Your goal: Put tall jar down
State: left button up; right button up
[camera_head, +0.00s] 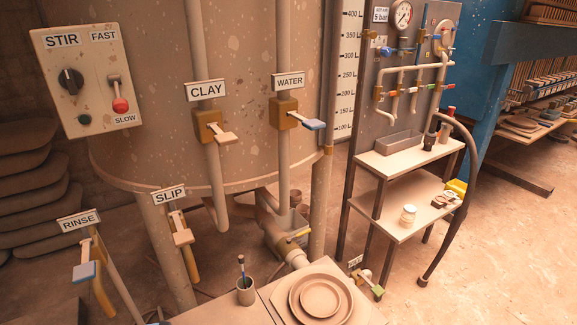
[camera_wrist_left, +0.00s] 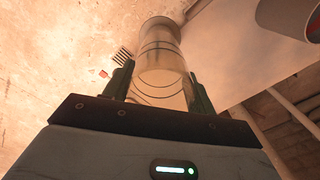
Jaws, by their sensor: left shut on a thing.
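The tall jar (camera_wrist_left: 160,55), a pale clear cylinder with dark rings around it, shows in the left wrist view. My left gripper (camera_wrist_left: 160,90) is shut on it, with one dark finger on each side. The jar's far end points away from the gripper, close to the edge of a pale tabletop (camera_wrist_left: 232,60). I cannot tell whether the jar touches the tabletop. The jar cannot be made out in the head view. My right gripper is in neither view.
A two-level stand (camera_head: 405,155) holds a small white jar (camera_head: 408,214). Valve levers and the big tank (camera_head: 240,130) rise behind the bench.

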pick_arm(q)
jog(key=w+a+r+n, duration=0.2)
jog(key=w+a+r, duration=0.1)
jog(key=r, duration=0.7)
jog(key=w+a+r+n, duration=0.2)
jog(key=a+r, duration=0.4)
jog(key=r, duration=0.4)
jog(key=shift+w+a, duration=0.15)
jog(key=shift+w, duration=0.5)
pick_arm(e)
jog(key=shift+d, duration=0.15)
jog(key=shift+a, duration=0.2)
pick_arm(q)
jog(key=shift+f, duration=0.1)
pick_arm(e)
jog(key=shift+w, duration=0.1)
